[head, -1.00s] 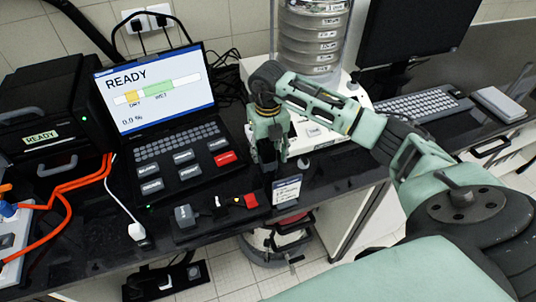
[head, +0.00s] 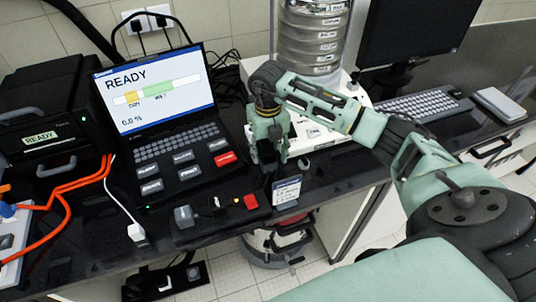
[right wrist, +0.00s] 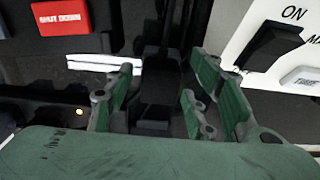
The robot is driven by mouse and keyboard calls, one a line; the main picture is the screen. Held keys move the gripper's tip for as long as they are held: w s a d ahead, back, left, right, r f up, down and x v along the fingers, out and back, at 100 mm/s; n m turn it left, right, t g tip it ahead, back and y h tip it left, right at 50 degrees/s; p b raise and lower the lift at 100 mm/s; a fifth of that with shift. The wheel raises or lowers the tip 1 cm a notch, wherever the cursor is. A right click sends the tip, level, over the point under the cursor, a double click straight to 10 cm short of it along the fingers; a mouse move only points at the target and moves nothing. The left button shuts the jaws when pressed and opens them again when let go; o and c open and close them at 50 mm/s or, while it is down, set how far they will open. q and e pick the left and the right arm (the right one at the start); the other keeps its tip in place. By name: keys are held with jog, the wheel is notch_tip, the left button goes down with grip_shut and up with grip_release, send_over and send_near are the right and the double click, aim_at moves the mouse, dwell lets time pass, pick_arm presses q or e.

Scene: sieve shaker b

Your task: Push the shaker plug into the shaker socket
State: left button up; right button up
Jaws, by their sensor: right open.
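My right gripper (head: 268,172) is open, pointing down in front of the sieve shaker's white base (head: 318,138). In the right wrist view its green-padded fingers (right wrist: 155,105) stand apart on either side of a dark block (right wrist: 155,85), with a gap on both sides. I cannot tell whether this dark block is the shaker plug or its socket. A white plug (head: 137,232) on a white cable lies near the bench's front edge, far left of the gripper. I cannot identify the shaker socket for certain. My left gripper is out of view.
A laptop (head: 160,95) showing READY stands left of the gripper. A dark control strip with a red button (head: 251,202) and a small label card (head: 287,191) lie near the front edge. The shaker's ON switch (right wrist: 277,45) is right of the fingers.

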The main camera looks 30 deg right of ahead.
aim_at(268, 149)
jog(key=shift+c, duration=0.4)
grip_shut()
jog(key=shift+r, duration=0.1)
jog(key=shift+r+p, duration=1.9)
jog(key=shift+r, duration=1)
jog(key=shift+r, duration=0.1)
jog(key=shift+r+p, duration=0.9)
jog(key=shift+r, duration=0.55)
